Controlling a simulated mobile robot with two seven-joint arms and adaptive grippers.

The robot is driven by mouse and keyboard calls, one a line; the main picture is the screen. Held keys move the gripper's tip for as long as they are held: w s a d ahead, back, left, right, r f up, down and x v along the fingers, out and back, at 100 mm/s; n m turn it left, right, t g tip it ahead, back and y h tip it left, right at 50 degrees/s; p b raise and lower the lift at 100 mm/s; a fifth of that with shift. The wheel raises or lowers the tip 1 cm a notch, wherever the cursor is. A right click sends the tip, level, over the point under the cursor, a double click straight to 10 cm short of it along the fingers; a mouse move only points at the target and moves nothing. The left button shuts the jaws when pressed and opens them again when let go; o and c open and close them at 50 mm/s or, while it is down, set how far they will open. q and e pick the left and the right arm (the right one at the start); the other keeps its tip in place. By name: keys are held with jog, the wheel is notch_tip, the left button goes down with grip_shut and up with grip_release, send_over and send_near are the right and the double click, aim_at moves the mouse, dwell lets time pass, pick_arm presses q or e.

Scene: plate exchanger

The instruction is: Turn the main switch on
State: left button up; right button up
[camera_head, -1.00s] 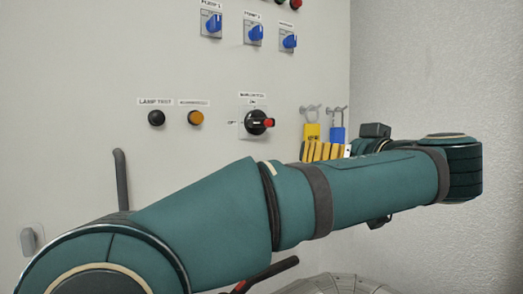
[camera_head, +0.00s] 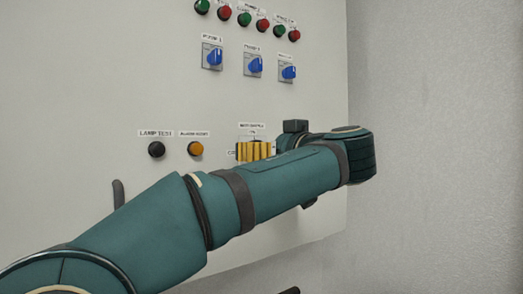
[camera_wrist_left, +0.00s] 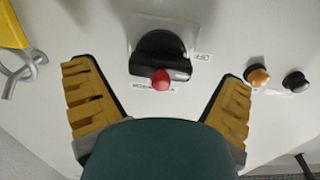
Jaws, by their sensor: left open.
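The main switch (camera_wrist_left: 158,52) is a black rotary knob with a red tip on a pale plate, seen in the left wrist view. Its red tip lies at the lower side of the knob there, and an OFF label is to its right. My left gripper (camera_wrist_left: 156,82) is open, with its yellow ribbed fingers on either side of the knob and apart from it in the picture. In the head view the left gripper (camera_head: 255,150) covers the switch; only part of its labels shows. My right gripper is in neither view.
Left of the switch are a black lamp test button (camera_head: 156,149) and an orange button (camera_head: 195,149). Blue pump switches (camera_head: 214,57) and red and green lamps are above.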

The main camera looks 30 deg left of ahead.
pick_arm(q)
jog(key=shift+x, duration=0.85)
jog(key=shift+c, duration=0.2)
jog(key=c, duration=1.2)
